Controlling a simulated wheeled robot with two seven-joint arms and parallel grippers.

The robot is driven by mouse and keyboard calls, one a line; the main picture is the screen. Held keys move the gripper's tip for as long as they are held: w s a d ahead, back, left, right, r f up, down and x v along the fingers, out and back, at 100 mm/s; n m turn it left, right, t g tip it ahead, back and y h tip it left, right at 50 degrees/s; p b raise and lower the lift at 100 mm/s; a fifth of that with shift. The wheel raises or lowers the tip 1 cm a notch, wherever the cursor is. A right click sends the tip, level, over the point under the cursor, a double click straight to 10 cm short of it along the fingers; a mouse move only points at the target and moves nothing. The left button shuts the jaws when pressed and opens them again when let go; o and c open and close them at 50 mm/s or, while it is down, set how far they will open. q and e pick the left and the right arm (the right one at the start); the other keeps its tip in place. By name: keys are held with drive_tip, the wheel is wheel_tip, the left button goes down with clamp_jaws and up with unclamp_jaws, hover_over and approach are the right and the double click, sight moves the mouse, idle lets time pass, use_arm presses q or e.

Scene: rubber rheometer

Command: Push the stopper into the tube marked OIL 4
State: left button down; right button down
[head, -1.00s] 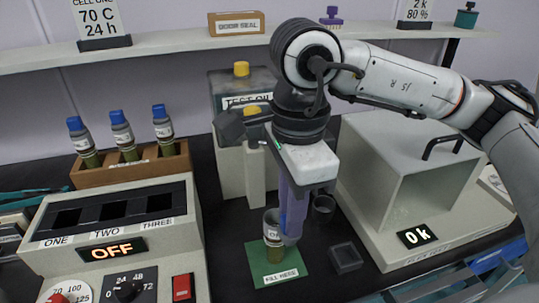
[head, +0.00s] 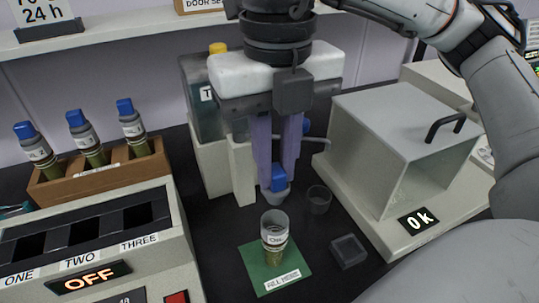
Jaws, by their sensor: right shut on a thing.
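The open tube (head: 275,238) stands upright on a green mat marked FILL HERE (head: 290,268). It is clear, with an olive lower part and a white label whose print is only partly readable. My right gripper (head: 277,172) points down and is shut on a stopper (head: 278,182) with a blue top and a grey lower end. The stopper hangs above and slightly behind the tube's mouth, apart from it. My left gripper is not in view.
Several blue-capped tubes (head: 87,140) stand in a wooden rack (head: 102,176) at left, behind the heater box (head: 150,250). A small dark cup (head: 319,199) and square dish (head: 349,251) lie right of the tube. A grey open-fronted machine (head: 395,140) stands at right.

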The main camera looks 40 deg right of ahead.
sight(275, 186)
drive_tip(key=shift+s, duration=0.1)
drive_tip(key=shift+f, duration=0.1)
drive_tip(key=shift+f+b, duration=0.5)
drive_tip(key=shift+f, duration=0.15)
wheel_tip(275, 186, down, 3)
drive_tip(key=shift+r+b, duration=0.15)
drive_tip(key=shift+b, duration=0.75)
drive_tip(key=shift+r, duration=0.2)
drive_tip(key=shift+f+b, duration=0.2)
drive_tip(key=shift+b, duration=0.15)
drive_tip(key=shift+f+b, duration=1.45)
